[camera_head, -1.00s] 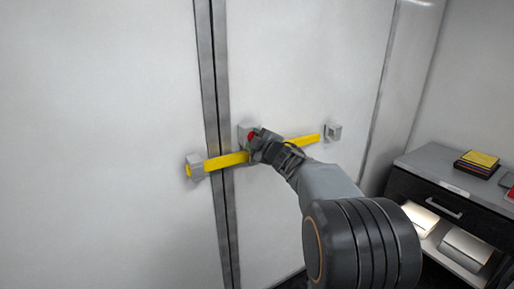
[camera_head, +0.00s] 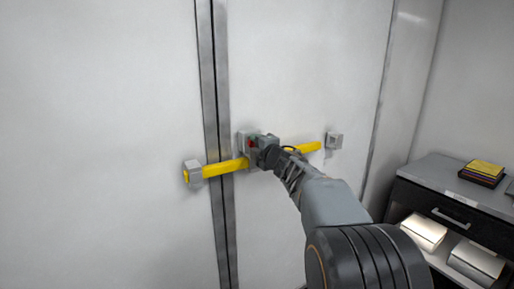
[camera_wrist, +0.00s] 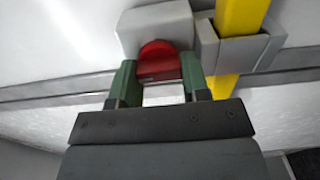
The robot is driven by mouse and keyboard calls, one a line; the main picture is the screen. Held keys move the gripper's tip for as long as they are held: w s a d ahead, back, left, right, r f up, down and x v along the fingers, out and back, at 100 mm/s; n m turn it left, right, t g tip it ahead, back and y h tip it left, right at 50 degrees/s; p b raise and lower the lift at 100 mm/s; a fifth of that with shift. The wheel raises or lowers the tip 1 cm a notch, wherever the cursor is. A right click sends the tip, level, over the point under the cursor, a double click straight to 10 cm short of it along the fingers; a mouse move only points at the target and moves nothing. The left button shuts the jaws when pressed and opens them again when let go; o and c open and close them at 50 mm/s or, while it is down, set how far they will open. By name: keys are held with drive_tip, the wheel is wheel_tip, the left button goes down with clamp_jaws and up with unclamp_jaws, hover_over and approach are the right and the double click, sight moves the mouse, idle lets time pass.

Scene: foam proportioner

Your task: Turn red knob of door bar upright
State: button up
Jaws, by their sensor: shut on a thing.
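The red knob (camera_head: 252,142) sits on a grey block in the middle of the door bar, mostly hidden by my gripper (camera_head: 257,143) in the head view. In the wrist view the red knob (camera_wrist: 158,62) lies between the two green fingers of my gripper (camera_wrist: 160,72), which is shut on it. The yellow door bar (camera_head: 227,167) runs across the seam of the white doors, sloping up to the right. In the wrist view the yellow bar (camera_wrist: 242,15) passes through a grey bracket beside the knob block.
A grey bracket (camera_head: 193,173) holds the bar's left end, and another grey bracket (camera_head: 334,141) is by its right end. A dark cabinet (camera_head: 445,200) with a drawer stands at the right, with dark and yellow items (camera_head: 485,170) on top.

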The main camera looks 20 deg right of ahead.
idle(0.3)
drive_tip(key=o, duration=0.9)
drive_tip(key=s, duration=0.4)
drive_tip(key=s+d, duration=0.1)
drive_tip(key=s, duration=0.8)
drive_tip(key=shift+s+d, duration=0.3)
drive_tip(key=shift+s, duration=0.1)
